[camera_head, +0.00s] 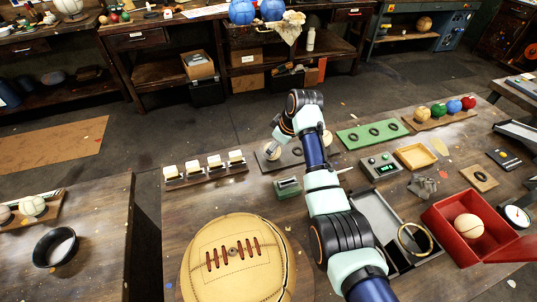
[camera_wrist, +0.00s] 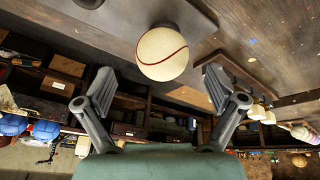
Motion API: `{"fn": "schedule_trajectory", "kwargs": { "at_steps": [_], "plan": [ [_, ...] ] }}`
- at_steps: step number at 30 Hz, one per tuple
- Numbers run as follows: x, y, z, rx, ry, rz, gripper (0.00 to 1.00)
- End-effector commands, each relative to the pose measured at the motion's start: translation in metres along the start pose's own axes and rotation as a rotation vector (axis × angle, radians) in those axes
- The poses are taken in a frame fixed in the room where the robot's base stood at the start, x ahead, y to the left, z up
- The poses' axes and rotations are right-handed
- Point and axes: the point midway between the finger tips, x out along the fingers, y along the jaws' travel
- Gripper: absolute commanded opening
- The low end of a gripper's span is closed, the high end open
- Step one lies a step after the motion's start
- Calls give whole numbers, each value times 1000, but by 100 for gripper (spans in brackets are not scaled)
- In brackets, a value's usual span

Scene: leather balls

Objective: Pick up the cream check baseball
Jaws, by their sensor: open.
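A cream ball with a red seam (camera_wrist: 162,54) sits at the upper middle of the wrist view, against a dark board (camera_wrist: 188,14). I cannot make out a check pattern on it. My gripper (camera_wrist: 155,88) is open and empty; its two fingers stand apart below the ball, one to each side, not touching it. In the head view a cream ball (camera_head: 272,151) shows on the dark board (camera_head: 295,158), beside my wrist. Another pale ball (camera_head: 327,137) is partly hidden behind my arm. My fingers are hard to see there.
A red box (camera_head: 443,239) holds another cream baseball (camera_head: 468,226). A green board with rings (camera_head: 373,133), a grey tray (camera_head: 372,207) and a row of cream blocks (camera_head: 214,161) surround the arm.

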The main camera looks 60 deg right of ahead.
Motion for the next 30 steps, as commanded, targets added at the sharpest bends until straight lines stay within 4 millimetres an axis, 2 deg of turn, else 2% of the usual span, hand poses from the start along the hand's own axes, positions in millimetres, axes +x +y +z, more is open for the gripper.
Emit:
{"fn": "schedule_trajectory", "kwargs": {
  "at_steps": [3, 7, 10, 16, 17, 28, 30],
  "plan": [
    [25, -3, 2, 0, -2, -3, 94],
    [45, -3, 0, 1, -2, -2, 94],
    [51, -2, -1, 1, 0, 0, 94],
    [50, -2, -2, 1, 0, 0, 94],
    [50, -2, -2, 1, 0, 0, 91],
    [50, -2, -2, 1, -1, 0, 29],
    [50, -2, -2, 1, 0, 0, 25]
  ]
}}
